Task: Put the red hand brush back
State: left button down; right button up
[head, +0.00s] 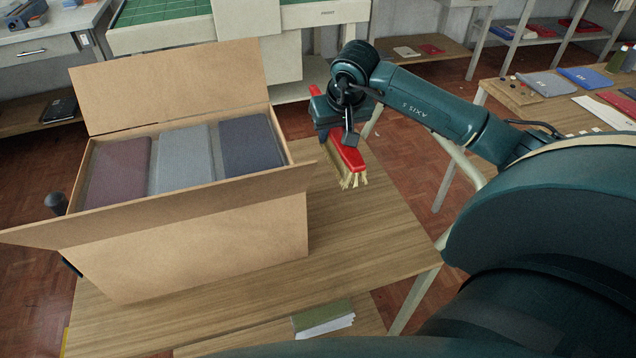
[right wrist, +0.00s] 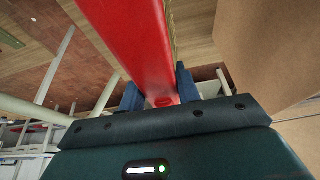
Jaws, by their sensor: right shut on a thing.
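The red hand brush (head: 347,155) has pale bristles and is in my right gripper (head: 335,132), over the right part of the wooden table beside the cardboard box. In the right wrist view the red brush (right wrist: 130,40) runs between the two blue fingers of the right gripper (right wrist: 160,95), which are shut on it. The bristle end points toward the front right in the head view, and the handle end shows behind the gripper. I cannot tell whether the brush touches the table. My left gripper is not in view.
An open cardboard box (head: 200,235) with folded dark cloth-like items stands on the wooden table (head: 375,225). A green book or pad (head: 322,318) lies near the front. The table's right part is clear. Another table (head: 500,95) with books stands at right.

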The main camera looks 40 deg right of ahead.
jog(key=shift+w+f, duration=0.15)
jog(key=shift+f, duration=0.1)
notch_tip(320, 180, down, 5)
jog(key=shift+f, duration=2.2)
